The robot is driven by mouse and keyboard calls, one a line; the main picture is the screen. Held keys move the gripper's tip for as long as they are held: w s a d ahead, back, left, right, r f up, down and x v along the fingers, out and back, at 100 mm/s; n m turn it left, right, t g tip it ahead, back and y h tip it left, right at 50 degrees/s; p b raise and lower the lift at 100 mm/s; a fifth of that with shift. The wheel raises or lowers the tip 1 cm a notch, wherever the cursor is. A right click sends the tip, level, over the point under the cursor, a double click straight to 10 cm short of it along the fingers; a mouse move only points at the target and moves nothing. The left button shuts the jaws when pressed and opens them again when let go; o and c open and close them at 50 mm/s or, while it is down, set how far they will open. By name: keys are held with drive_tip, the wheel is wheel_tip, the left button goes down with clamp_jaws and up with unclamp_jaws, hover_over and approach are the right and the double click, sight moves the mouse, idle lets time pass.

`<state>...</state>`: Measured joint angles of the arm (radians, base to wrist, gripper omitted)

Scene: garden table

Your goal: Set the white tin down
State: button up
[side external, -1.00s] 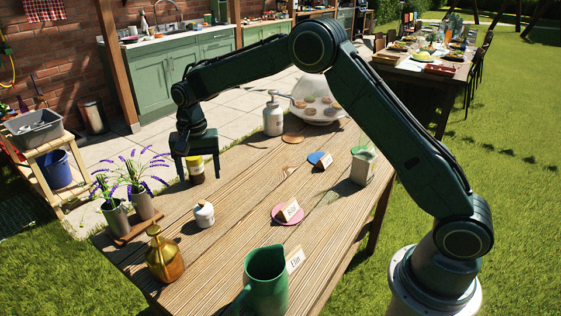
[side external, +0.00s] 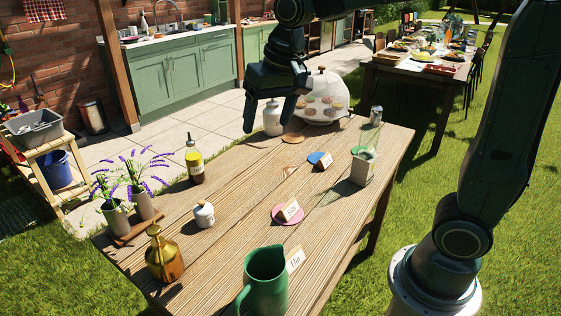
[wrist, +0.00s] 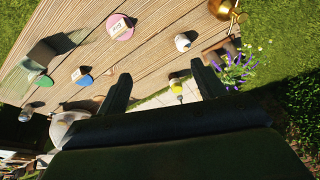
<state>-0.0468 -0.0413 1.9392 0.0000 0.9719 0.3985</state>
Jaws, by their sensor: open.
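No thing is plainly a white tin. A small white lidded pot (side external: 204,215) stands upright on the bare table (side external: 240,175); the wrist view shows it too (wrist: 182,43). A pale square container (side external: 362,170) stands at the table's right; I cannot tell which of these is the tin. My gripper (side external: 268,113) is open and empty, raised over the far end of the table, well away from both. Its two fingers (wrist: 163,86) show spread apart in the wrist view, with nothing between them held.
An oil bottle (side external: 194,165) stands at the left edge near lavender pots (side external: 142,203). Pink (side external: 281,214), blue (side external: 316,157) and brown (side external: 292,138) discs, a brass bottle (side external: 164,258) and green jug (side external: 266,280) are around.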

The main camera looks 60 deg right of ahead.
drive_tip(key=s+d+f+n+t, duration=0.1)
drive_tip(key=s+n, duration=0.3)
drive_tip(key=s, duration=1.5)
drive_tip(key=shift+s+d+f+t, duration=0.25)
drive_tip(key=shift+d+f+t, duration=0.15)
drive_tip(key=shift+t, duration=0.3)
